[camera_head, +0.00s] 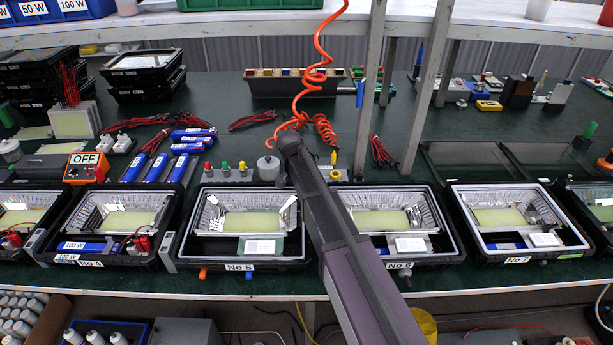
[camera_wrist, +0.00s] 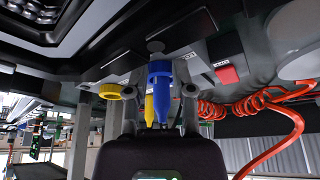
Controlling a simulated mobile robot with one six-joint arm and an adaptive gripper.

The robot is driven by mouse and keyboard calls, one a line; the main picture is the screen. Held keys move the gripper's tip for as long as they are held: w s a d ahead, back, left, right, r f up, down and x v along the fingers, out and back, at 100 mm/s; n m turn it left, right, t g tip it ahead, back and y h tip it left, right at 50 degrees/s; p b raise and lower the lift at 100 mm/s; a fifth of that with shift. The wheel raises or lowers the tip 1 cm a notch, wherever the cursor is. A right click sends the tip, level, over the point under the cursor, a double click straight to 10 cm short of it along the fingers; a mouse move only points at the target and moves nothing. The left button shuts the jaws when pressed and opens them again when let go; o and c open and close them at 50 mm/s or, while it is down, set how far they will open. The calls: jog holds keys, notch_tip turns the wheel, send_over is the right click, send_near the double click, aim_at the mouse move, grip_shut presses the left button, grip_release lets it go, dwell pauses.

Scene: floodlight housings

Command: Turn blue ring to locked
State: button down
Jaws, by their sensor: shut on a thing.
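A blue ring (camera_wrist: 160,69) shows in the wrist view, close above my gripper (camera_wrist: 158,122). A blue tapered part hangs below it, and a slim yellow tapered part (camera_wrist: 150,108) stands beside it. The grey fingers of my gripper come up on either side of these parts and are shut on the blue ring. A yellow ring (camera_wrist: 110,91) sits a little to the left, apart from the blue one. In the head view my arm covers the gripper, and I cannot make out the held ring there.
Floodlight housings stand along the bench front, among them No 5 (camera_head: 240,252) and No 6 (camera_head: 398,250). A coiled orange hose (camera_head: 315,75) hangs close by my arm; it also shows in the wrist view (camera_wrist: 245,108). A grey upright (camera_head: 427,90) stands to the right.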

jog(key=shift+w+m+h, duration=0.3)
jog(key=shift+w+m, duration=0.2)
jog(key=shift+m, duration=0.5)
jog(key=shift+r, duration=0.1)
